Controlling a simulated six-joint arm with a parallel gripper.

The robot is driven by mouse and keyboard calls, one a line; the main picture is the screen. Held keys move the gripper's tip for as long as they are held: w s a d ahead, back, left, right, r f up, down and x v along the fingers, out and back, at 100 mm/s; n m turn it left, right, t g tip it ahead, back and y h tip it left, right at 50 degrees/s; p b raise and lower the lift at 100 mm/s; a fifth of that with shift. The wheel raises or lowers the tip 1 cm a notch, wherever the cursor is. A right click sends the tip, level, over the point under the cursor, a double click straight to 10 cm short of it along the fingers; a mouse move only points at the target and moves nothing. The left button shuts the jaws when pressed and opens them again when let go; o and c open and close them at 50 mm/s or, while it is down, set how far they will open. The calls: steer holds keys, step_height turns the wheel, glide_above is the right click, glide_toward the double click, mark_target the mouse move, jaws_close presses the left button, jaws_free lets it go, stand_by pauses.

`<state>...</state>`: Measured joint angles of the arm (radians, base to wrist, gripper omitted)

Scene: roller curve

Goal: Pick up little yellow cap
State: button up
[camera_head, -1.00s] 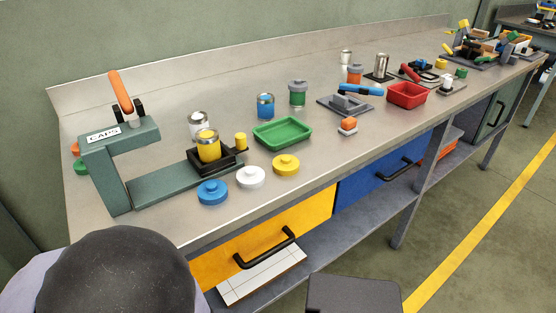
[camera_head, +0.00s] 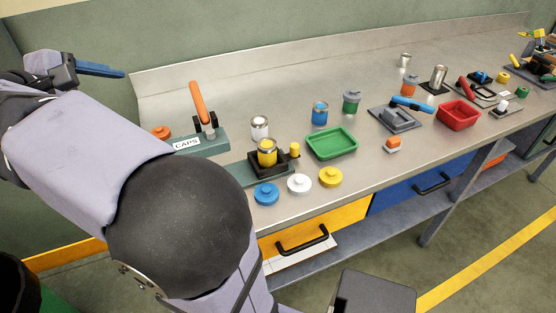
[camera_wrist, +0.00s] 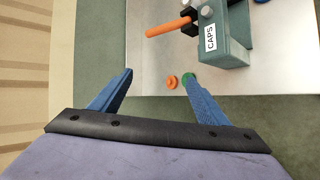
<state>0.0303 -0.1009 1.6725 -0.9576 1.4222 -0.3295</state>
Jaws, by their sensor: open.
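The yellow cap (camera_head: 331,177), a round disc with a small knob, lies on the bench at the right end of a row, near the front edge. A white cap (camera_head: 299,184) and a blue cap (camera_head: 266,194) lie to its left. My gripper (camera_head: 100,69) is raised at the upper left in the head view, far from the yellow cap. Its blue fingers are spread and empty in the wrist view (camera_wrist: 158,77). The wrist view does not show the yellow cap.
A green press labelled CAPS (camera_head: 187,143) with an orange lever stands at the left. A yellow can (camera_head: 267,153) sits in a black holder. A green tray (camera_head: 332,144) lies behind the yellow cap.

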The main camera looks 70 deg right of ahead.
mark_target(332, 171)
steer(key=s+d+g+p, duration=0.5)
steer(key=s+d, duration=0.6)
steer(key=s+d+f+y, duration=0.1)
steer(key=s+d+f, duration=0.1)
steer(key=s+f, duration=0.1)
steer(key=s+d+f+n+y, duration=0.1)
steer(key=s+d+f+y, duration=0.1)
steer(key=s+f, duration=0.1)
steer(key=s+d+f+n+g+y, duration=0.1)
steer(key=s+d+f, duration=0.1)
steer(key=s+f, duration=0.2)
steer(key=shift+s+d+y, duration=0.3)
steer(key=shift+s+y, duration=0.1)
steer(key=shift+s, duration=0.25)
steer(key=shift+s+d+f+n+t+y+p, duration=0.1)
steer(key=shift+s+d+f+n+y+p, duration=0.35)
steer(key=shift+s+f, duration=1.95)
steer(key=shift+s+d+f+t+y, duration=0.1)
steer(key=shift+s+d+f+y, duration=0.6)
steer(key=shift+s+f, duration=1.75)
steer(key=shift+s+d+f+n+t+y+p, duration=0.1)
steer(key=shift+s+d+f+n+y+p, duration=0.35)
steer(key=shift+s+f, duration=1.95)
steer(key=shift+s+d+r, duration=0.3)
steer(key=c, duration=1.1)
